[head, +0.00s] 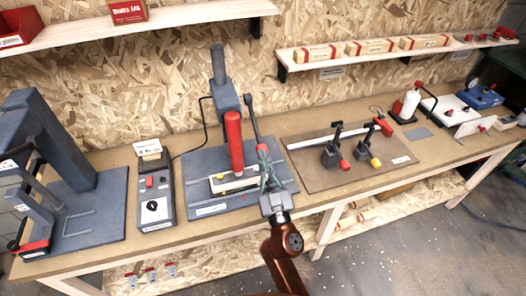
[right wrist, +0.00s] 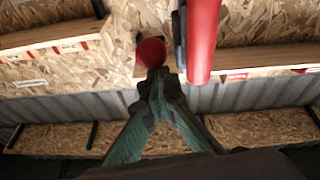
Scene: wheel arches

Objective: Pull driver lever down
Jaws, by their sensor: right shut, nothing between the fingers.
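The driver (head: 235,138) stands on a grey base plate, with an upright column and a red cylinder over a pale strip. Its dark lever (head: 253,118) rises beside the red cylinder, its lower end near my right gripper (head: 265,166). The right gripper's green fingers are shut with nothing between them. In the right wrist view the fingertips (right wrist: 157,78) meet just below a round red knob (right wrist: 151,52), overlapping it in the picture; whether they touch cannot be told. The red cylinder (right wrist: 204,40) shows to the right of the knob. My left gripper is not in view.
A control box (head: 154,200) with a dial and a dark press (head: 62,160) stand to the left. A brown board (head: 320,175) with toggle clamps lies to the right. Shelves (head: 380,52) hang on the wall behind.

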